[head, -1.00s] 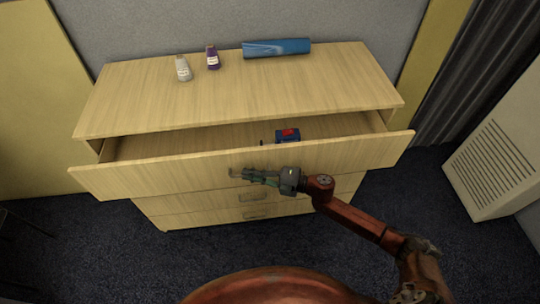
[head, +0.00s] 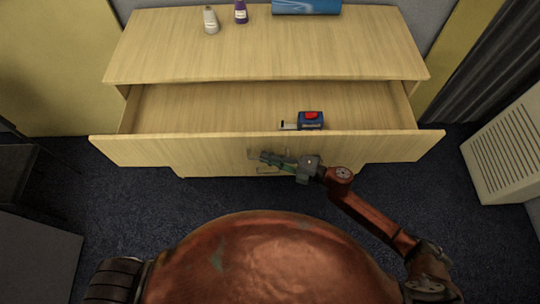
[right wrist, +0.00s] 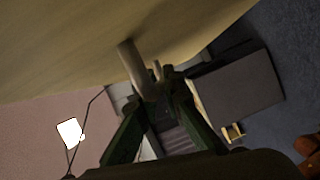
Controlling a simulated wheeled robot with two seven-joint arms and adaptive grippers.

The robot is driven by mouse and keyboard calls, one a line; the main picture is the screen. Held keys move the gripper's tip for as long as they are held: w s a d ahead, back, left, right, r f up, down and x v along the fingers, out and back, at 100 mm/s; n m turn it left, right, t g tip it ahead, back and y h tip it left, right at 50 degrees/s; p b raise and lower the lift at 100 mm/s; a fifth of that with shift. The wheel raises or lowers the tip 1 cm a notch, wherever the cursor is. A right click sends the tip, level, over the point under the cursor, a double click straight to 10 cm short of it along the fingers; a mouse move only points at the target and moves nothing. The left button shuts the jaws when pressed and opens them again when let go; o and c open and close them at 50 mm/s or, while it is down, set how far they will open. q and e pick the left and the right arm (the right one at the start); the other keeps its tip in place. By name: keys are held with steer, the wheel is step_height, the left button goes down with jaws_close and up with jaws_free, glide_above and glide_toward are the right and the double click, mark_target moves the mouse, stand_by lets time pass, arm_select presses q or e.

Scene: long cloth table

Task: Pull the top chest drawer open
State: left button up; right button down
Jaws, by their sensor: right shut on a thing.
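The wooden chest (head: 265,45) stands ahead with its top drawer (head: 390,145) pulled well out. A blue and red tape measure (head: 311,120) lies inside the drawer, near its front panel. My right gripper (head: 265,156) is at the middle of the drawer front, shut on the drawer's handle (head: 254,153). In the right wrist view the handle (right wrist: 133,65) stands out from the wooden front, and the green fingers of my right gripper (right wrist: 150,100) are around it. My left gripper is not in view.
A white bottle (head: 210,20), a purple bottle (head: 241,12) and a blue roll (head: 306,5) are on the chest top. Dark carpet (head: 130,185) lies in front. A white vented unit (head: 510,140) stands at the right.

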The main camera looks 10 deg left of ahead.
steer(key=c, duration=2)
jaws_free()
steer(key=shift+c, duration=0.2)
steer(key=shift+d, duration=0.1)
steer(key=f+v, duration=0.1)
steer(key=v, duration=1)
steer(key=shift+s+d+r, duration=0.2)
steer(key=shift+d+r, duration=0.2)
steer(key=shift+r, duration=0.15)
